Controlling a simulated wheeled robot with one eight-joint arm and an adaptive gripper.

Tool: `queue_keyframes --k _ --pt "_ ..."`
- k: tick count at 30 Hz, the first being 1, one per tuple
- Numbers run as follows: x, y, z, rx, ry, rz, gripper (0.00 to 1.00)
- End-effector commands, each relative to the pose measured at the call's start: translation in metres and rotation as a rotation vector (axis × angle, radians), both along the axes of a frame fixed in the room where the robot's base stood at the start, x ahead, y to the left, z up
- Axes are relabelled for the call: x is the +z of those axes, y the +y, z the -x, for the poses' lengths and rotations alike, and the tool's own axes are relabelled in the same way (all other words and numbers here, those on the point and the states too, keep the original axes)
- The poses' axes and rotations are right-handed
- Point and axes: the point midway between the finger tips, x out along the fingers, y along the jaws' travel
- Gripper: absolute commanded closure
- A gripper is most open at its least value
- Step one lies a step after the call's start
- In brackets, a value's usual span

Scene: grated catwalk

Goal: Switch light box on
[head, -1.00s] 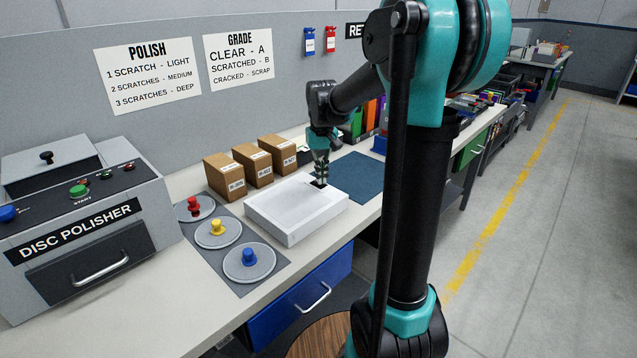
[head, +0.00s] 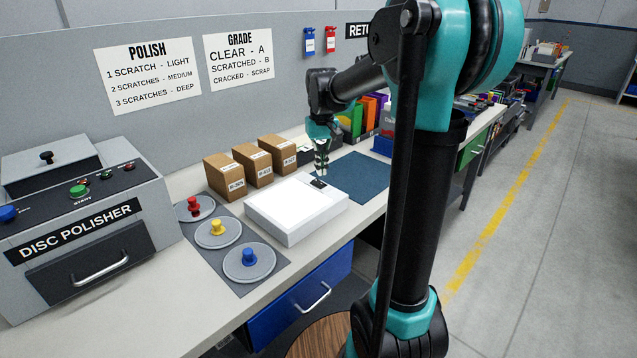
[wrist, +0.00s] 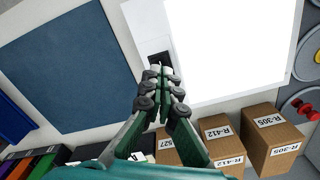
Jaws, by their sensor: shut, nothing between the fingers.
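The light box (head: 290,213) is a white flat box on the bench, and its top panel glows bright white. In the wrist view the light box (wrist: 225,45) also shows a bright lit panel. A small black switch (head: 318,184) sits at its far right end; in the wrist view the switch (wrist: 160,59) is partly hidden by the fingertips. My gripper (head: 321,173) is shut and empty, just above and beside the switch. In the wrist view my gripper (wrist: 160,75) has its fingertips together; I cannot tell whether they touch the switch.
Several cardboard boxes (head: 224,177) stand behind the light box. A blue mat (head: 362,177) lies to its right. Discs with red, yellow and blue knobs (head: 249,262) lie to its left, beside the disc polisher (head: 85,220). Upright coloured folders (head: 370,112) stand behind the mat.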

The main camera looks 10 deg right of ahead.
Motion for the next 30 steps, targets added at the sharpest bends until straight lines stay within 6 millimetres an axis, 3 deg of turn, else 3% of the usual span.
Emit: queue_keyframes --k 14,30 --pt "0.032 0.0 0.0 0.0 0.0 0.0 1.0" --pt "0.034 0.0 0.0 0.0 0.0 0.0 1.0"
